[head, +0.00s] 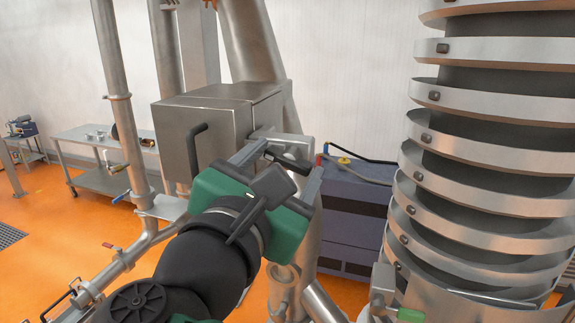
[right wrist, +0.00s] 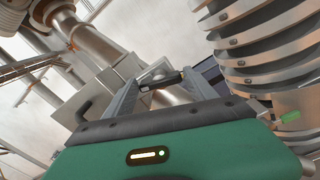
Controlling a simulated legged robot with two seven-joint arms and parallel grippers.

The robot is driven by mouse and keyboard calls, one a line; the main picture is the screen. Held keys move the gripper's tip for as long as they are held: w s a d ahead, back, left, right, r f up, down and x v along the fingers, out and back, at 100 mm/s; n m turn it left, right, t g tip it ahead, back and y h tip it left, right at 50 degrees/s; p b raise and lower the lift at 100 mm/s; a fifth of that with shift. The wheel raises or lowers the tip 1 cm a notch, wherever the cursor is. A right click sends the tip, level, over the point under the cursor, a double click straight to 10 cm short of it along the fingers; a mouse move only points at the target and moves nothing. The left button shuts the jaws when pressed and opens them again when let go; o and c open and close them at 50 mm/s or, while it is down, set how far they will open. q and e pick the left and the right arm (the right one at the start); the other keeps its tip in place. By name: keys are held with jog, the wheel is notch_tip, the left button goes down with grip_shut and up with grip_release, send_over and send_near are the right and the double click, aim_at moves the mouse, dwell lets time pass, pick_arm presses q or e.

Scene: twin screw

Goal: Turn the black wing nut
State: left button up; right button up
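The black wing nut (head: 288,160) sits on a grey metal block on the side of a steel box. It shows as a dark bar in the right wrist view (right wrist: 162,83). My right gripper (head: 283,164) has a green body and two grey fingers set wide apart. Its fingertips (right wrist: 160,80) are at either end of the wing nut, which spans most of the gap between them. I cannot tell whether either finger touches it. My left gripper is not in view.
The steel box (head: 185,135) with a dark handle (head: 192,145) stands just left of the gripper. A large metal spiral (head: 480,175) rises at the right. A blue-grey cabinet (head: 352,215) stands behind. Pipes and a metal table (head: 100,180) are at the left.

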jog(key=shift+w+f, duration=0.15)
jog(key=shift+w, duration=0.05)
jog(key=shift+c, duration=1.2)
jog(key=shift+a, duration=0.3)
jog(key=shift+c, duration=1.6)
jog(key=shift+d, duration=0.3)
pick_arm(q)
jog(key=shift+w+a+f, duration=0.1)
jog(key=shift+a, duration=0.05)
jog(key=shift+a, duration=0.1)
pick_arm(e)
jog(key=shift+a, duration=0.1)
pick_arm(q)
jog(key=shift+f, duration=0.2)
pick_arm(e)
jog(key=shift+m, duration=0.3)
